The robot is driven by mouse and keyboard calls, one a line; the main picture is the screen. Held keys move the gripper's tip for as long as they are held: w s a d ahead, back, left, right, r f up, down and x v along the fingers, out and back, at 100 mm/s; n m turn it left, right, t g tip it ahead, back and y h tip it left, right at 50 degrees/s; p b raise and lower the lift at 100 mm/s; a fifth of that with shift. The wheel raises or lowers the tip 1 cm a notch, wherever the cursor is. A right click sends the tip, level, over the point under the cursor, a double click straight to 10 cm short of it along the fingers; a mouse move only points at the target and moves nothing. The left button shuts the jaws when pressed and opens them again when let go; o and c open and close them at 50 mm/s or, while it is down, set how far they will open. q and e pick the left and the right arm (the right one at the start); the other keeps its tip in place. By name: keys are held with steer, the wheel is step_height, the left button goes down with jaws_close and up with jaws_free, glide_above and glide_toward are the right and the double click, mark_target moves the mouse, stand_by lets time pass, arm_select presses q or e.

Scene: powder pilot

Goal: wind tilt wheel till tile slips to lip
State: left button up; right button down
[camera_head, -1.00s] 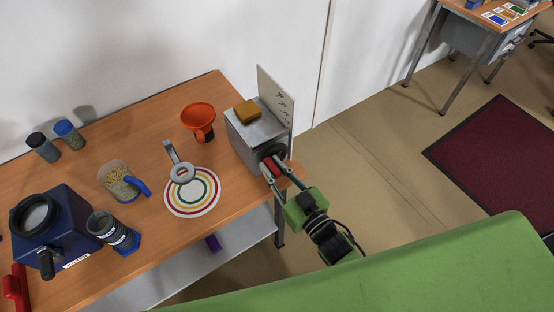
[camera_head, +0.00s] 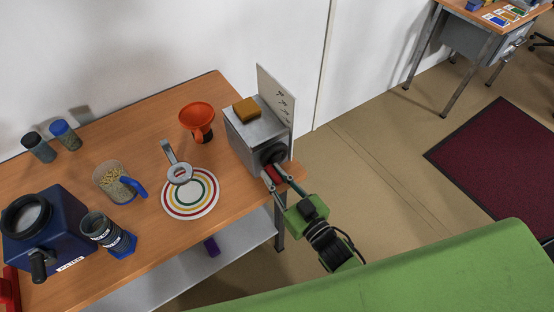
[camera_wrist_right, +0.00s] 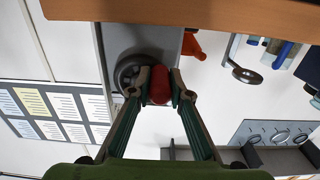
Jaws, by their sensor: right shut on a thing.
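The dark tilt wheel (camera_head: 272,152) is on the box's near right side and carries a red handle (camera_head: 273,173). My right gripper (camera_head: 275,176) is shut on that handle, partly hiding it. In the right wrist view, the fingers hold the red handle (camera_wrist_right: 159,86) from both sides, beside the dark wheel rim (camera_wrist_right: 126,70). My left gripper is out of view.
A white marked board (camera_head: 277,105) stands behind the box. An orange funnel (camera_head: 197,117), a grey ring-ended tool (camera_head: 179,172), a striped round mat (camera_head: 205,205), a grain jug (camera_head: 113,183) and a blue machine (camera_head: 50,235) are further left.

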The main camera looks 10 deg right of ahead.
steer(key=shift+w+d+f+b, duration=0.3)
steer(key=shift+d+f+b, duration=0.25)
steer(key=shift+d, duration=0.35)
steer(key=shift+w, duration=0.1)
